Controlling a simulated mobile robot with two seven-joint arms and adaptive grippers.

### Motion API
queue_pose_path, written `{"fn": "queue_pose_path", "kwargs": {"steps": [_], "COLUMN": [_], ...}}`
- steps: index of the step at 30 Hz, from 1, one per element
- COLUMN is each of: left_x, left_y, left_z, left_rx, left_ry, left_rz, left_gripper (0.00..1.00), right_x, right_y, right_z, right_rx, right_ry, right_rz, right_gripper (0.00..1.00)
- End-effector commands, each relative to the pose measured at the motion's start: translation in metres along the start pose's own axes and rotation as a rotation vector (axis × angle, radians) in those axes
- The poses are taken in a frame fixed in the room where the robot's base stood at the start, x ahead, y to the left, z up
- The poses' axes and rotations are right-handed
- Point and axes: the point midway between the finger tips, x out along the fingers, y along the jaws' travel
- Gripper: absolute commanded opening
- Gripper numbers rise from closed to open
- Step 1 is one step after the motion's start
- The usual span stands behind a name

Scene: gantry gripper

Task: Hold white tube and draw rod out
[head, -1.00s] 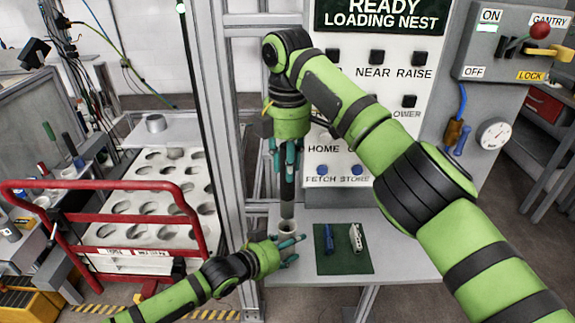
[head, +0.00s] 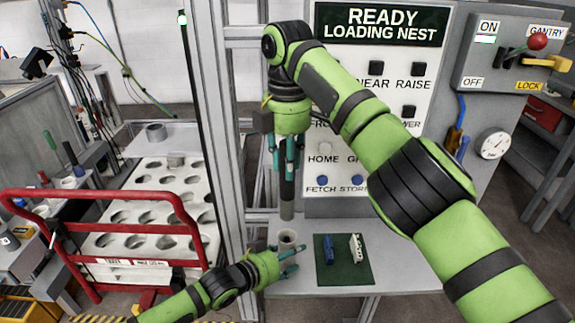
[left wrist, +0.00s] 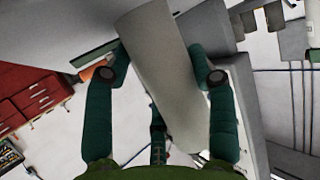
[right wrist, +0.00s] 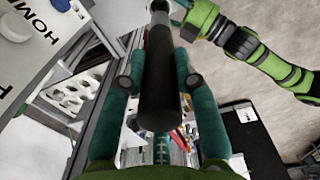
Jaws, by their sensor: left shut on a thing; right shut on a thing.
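The white tube (head: 288,240) stands upright over the grey table. My left gripper (head: 287,262) is shut around it from the side, and the tube fills the space between its fingers in the left wrist view (left wrist: 168,75). My right gripper (head: 287,150) points down above the tube, shut on the rod, which has a dark upper part and a grey lower part (head: 287,205). The rod hangs upright, its lower end just above the tube's open mouth with a small gap showing. In the right wrist view the black rod (right wrist: 158,85) runs between the fingers.
A dark green mat (head: 345,275) with a blue piece (head: 329,250) and a white piece (head: 356,248) lies right of the tube. A button panel (head: 370,110) stands behind. A metal frame post (head: 228,150) and red rail (head: 100,195) are on the left.

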Motion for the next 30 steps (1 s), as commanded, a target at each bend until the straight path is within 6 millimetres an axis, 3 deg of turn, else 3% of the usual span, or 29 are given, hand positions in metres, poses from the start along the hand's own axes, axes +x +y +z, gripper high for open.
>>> {"fn": "queue_pose_path", "kwargs": {"steps": [9, 10, 12, 23, 30], "left_x": [0.000, 0.000, 0.000, -0.001, -0.025], "left_y": [0.000, 0.000, 0.000, 0.000, 0.000], "left_z": [0.003, 0.003, 0.003, 0.001, 0.002], "left_rx": [-0.001, -0.001, -0.001, 0.000, -0.001], "left_ry": [-0.006, -0.006, -0.006, -0.003, -0.002], "left_rz": [0.000, 0.000, 0.000, 0.000, 0.000], "left_gripper": [0.24, 0.60, 0.84, 0.84, 0.84], "right_x": [-0.001, -0.001, -0.001, -0.001, -0.001], "right_y": [0.000, 0.000, 0.000, 0.000, 0.000], "right_z": [0.000, 0.000, 0.000, 0.000, 0.000], "right_rx": [0.000, 0.000, 0.000, 0.000, 0.000], "right_ry": [0.000, 0.000, 0.000, 0.000, 0.000], "right_rz": [0.001, 0.001, 0.001, 0.001, 0.001], "right_gripper": [0.00, 0.00, 0.00, 0.00, 0.00]}}
